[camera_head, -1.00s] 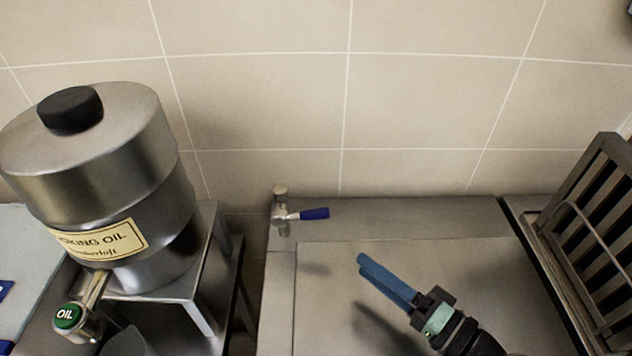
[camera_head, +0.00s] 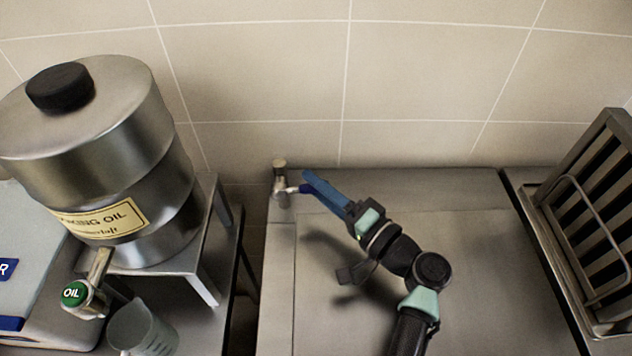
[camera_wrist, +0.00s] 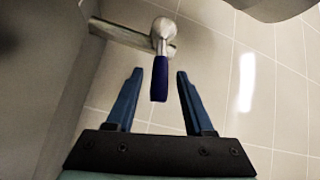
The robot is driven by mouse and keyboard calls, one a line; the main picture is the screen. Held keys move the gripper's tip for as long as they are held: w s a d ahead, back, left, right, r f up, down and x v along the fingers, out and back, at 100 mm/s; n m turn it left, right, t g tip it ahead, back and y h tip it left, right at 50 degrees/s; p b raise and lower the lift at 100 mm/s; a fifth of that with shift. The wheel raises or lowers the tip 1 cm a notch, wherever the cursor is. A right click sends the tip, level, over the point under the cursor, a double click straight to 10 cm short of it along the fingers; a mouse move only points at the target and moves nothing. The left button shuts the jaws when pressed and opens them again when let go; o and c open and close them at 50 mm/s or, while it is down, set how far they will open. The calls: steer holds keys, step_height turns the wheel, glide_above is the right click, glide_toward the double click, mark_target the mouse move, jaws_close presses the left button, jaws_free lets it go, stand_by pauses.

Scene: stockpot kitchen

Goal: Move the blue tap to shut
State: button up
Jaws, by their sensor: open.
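The blue tap (camera_head: 281,184) stands at the back left corner of the steel counter, near the tiled wall. Its blue lever sticks out to the right and is mostly hidden behind my gripper (camera_head: 305,180) in the head view. In the wrist view the blue lever (camera_wrist: 160,79) points toward me from the metal tap body (camera_wrist: 163,35). My gripper's fingers (camera_wrist: 159,80) are open, one on each side of the lever's end. A gap shows on both sides, and neither finger seems to touch the lever.
A steel cooking oil pot (camera_head: 100,160) with a green OIL tap (camera_head: 73,293) stands on a stand at left, a measuring jug (camera_head: 142,328) below it. A slatted rack (camera_head: 590,215) is at right. The counter (camera_head: 440,270) is otherwise clear.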

steer(key=shift+w+a, duration=0.25)
steer(key=shift+a, duration=0.05)
jaws_close()
stand_by(1.3)
